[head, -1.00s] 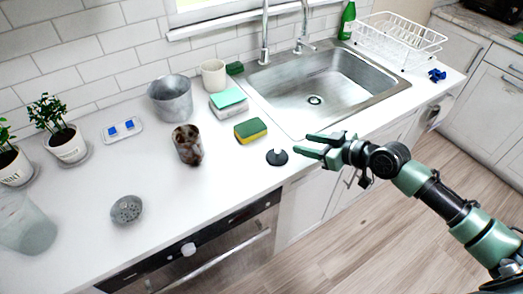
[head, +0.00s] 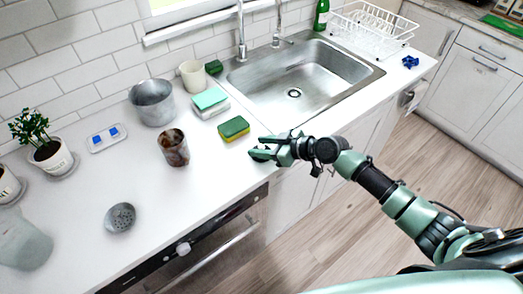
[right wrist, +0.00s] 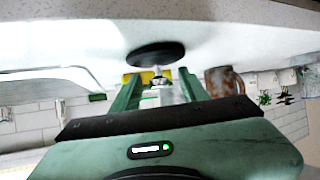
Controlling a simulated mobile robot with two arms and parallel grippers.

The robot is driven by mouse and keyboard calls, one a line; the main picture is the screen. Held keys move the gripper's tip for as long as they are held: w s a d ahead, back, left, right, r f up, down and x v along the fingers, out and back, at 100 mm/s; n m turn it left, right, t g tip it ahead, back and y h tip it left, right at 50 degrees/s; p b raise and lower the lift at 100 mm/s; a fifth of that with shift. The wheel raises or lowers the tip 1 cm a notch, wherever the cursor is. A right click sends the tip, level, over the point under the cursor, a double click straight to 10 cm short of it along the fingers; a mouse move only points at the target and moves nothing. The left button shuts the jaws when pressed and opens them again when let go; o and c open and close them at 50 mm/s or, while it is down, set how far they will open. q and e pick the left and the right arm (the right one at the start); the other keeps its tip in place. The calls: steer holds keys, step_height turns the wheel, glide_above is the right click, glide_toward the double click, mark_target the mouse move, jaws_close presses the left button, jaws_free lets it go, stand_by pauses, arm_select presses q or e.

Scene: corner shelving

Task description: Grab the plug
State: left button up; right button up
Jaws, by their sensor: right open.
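The plug (right wrist: 155,54) is a flat black disc with a small metal stem. In the right wrist view, which looks upside down, it lies on the white counter straight ahead of my right gripper (right wrist: 160,84). The gripper's two green fingers are apart, with the stem showing between them and nothing gripped. In the head view my right gripper (head: 257,147) is low at the counter's front edge, over the plug's place, and mostly hides the plug. My left gripper is not in view.
A green and yellow sponge (head: 233,129) lies just behind the gripper. A rusty brown cup (head: 173,148) stands to the left. The sink (head: 330,68) is behind and to the right. A metal strainer (head: 119,217) lies on bare counter at the left.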

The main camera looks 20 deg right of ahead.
steer(key=shift+c, duration=0.3)
jaws_close()
